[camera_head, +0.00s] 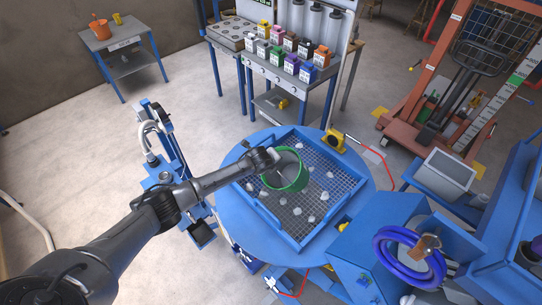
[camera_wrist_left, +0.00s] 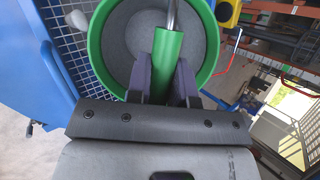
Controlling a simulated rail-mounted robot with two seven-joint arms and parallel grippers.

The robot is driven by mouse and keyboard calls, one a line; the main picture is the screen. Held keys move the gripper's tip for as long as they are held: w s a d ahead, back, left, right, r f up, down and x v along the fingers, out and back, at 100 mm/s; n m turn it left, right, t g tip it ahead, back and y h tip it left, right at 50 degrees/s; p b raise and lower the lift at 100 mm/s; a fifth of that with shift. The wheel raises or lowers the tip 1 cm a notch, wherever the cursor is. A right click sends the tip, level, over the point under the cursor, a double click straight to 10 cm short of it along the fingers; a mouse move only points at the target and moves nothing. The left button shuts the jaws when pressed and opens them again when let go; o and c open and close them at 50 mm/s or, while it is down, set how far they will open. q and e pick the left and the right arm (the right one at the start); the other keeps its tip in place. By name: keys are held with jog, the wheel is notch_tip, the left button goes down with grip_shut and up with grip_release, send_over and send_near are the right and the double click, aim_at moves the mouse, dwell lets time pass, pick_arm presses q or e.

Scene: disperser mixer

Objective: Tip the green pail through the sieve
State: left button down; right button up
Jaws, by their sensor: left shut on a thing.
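The green pail (camera_head: 289,187) is over the blue-framed sieve (camera_head: 322,158) in the head view, with its open mouth facing up toward the camera. Its green rim (camera_wrist_left: 209,40) and grey inside fill the top of the left wrist view. My left gripper (camera_head: 268,158) is shut on the pail's green handle grip (camera_wrist_left: 167,50), which lies between its dark fingers (camera_wrist_left: 163,80). Several pale lumps (camera_head: 297,211) lie on the sieve mesh around the pail. I cannot tell whether the pail touches the mesh. My right gripper does not show.
The sieve sits on a round blue table (camera_head: 234,213). A yellow and black part (camera_head: 334,139) is at its back edge. A blue ring (camera_head: 409,258) and blue machine housing stand at the front right. A rack with colored cartons (camera_head: 290,45) stands behind, and an orange lift (camera_head: 440,120) at right.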

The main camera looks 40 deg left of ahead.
pick_arm(q)
jog(key=shift+w+r+g+p, duration=0.1)
jog(key=shift+r+g+p, duration=0.55)
jog(key=shift+r, duration=0.1)
jog(key=shift+g+y, duration=0.3)
jog(key=shift+g, duration=0.15)
jog(key=shift+f+m+g+y+p, duration=0.1)
jog(key=shift+m+g+y+p, duration=0.25)
jog(key=shift+g, duration=0.55)
jog(key=shift+m+g+y, duration=0.25)
jog(key=shift+g, duration=0.45)
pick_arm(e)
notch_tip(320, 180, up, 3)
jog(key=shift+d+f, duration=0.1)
